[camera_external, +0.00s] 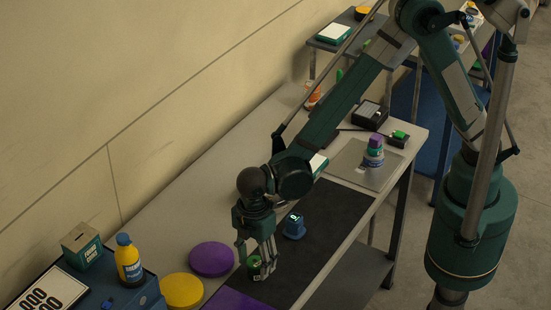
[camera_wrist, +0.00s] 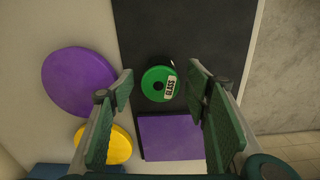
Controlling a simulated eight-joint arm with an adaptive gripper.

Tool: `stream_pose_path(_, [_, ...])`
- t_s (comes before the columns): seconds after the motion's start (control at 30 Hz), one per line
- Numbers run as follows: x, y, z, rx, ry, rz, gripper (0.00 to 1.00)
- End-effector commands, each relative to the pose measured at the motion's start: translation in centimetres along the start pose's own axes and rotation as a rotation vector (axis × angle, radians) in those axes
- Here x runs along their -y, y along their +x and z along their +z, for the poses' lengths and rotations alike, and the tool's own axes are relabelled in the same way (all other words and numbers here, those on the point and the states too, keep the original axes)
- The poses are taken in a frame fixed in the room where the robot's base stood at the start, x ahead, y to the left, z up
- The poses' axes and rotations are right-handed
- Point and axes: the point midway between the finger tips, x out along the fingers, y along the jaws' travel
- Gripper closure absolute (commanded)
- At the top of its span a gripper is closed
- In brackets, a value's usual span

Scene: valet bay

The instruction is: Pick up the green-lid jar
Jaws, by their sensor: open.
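The green-lid jar (camera_wrist: 157,84) stands on the black mat (camera_wrist: 215,30), seen from above in the wrist view, with a white label reading "GLASS" at its lid. It lies between and slightly beyond my open fingertips in that view. In the external view the jar (camera_external: 254,264) shows low between the fingers of my gripper (camera_external: 259,262), partly hidden by them. My gripper (camera_wrist: 160,88) points down over the jar and is open. Whether the fingers touch the jar cannot be told.
A purple disc (camera_external: 211,259) and a yellow disc (camera_external: 182,290) lie left of the mat. A purple square (camera_wrist: 170,137) lies by the jar. A blue object (camera_external: 294,226) stands behind on the mat. A yellow bottle (camera_external: 129,262) stands on a blue box at left.

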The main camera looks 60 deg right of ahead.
Motion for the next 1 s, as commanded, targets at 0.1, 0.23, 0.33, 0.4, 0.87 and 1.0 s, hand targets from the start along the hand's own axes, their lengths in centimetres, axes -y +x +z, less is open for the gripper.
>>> stream_pose_path(0.1, [0.0, 1.2, -0.1, 0.000, 0.000, 0.000, 0.53])
stream_pose_path(0.23, [0.0, 2.1, -0.1, 0.000, 0.000, 0.000, 0.53])
stream_pose_path(0.33, [0.0, 2.5, -0.1, 0.000, 0.000, 0.000, 0.53])
stream_pose_path(0.4, [0.0, 2.6, -0.1, 0.000, 0.000, 0.000, 0.53])
stream_pose_path(0.87, [0.0, 2.6, -0.1, 0.000, 0.000, 0.000, 0.53])
stream_pose_path(1.0, [0.0, 2.6, -0.1, 0.000, 0.000, 0.000, 0.63])
